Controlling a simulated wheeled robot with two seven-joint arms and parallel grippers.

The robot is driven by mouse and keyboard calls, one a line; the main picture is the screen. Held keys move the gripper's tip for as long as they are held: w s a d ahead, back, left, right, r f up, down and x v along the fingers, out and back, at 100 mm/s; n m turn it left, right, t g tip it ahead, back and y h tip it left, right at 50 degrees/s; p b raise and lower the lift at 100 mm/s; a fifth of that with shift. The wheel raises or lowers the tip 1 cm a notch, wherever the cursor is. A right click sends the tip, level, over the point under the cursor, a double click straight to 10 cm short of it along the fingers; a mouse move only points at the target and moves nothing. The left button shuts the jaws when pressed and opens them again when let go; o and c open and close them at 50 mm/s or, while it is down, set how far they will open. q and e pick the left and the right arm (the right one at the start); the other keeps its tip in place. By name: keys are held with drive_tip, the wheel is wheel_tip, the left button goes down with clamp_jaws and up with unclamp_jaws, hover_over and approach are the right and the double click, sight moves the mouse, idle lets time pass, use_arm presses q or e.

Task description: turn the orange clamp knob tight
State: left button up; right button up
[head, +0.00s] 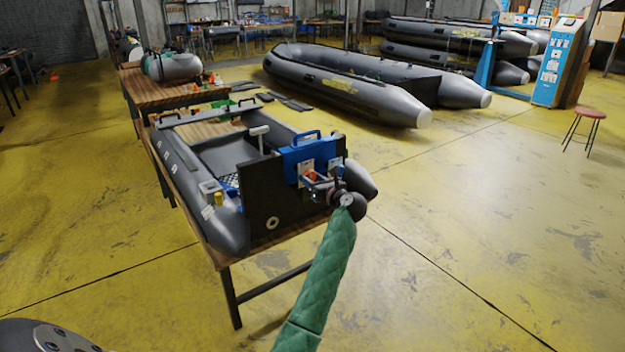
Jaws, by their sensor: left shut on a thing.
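The orange clamp knob (309,175) shows as a small orange patch at the blue clamp bracket on the black transom board (262,200) of the small grey inflatable boat (226,225). My left gripper (316,182) is at the knob, at the end of my green-sleeved arm. Its jaws are shut on the knob. The wrist and fingers hide much of the knob and of the clamp behind it. My right gripper is out of view.
The boat lies on a wooden table (215,255). A blue handled part (300,155) sits on top of the transom. A larger grey boat (350,85) lies on the floor behind.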

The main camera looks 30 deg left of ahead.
use_arm(q)
drive_tip(key=o, duration=0.9)
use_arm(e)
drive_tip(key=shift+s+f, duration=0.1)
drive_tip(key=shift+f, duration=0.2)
use_arm(q)
drive_tip(key=shift+o, duration=0.2)
drive_tip(key=shift+d, duration=0.1)
drive_tip(key=shift+d, duration=0.2)
drive_tip(key=b+v, duration=0.1)
drive_tip(key=v, duration=0.6)
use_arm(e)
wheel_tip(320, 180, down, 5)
use_arm(q)
drive_tip(key=shift+s+d, duration=0.1)
drive_tip(key=shift+d, duration=0.05)
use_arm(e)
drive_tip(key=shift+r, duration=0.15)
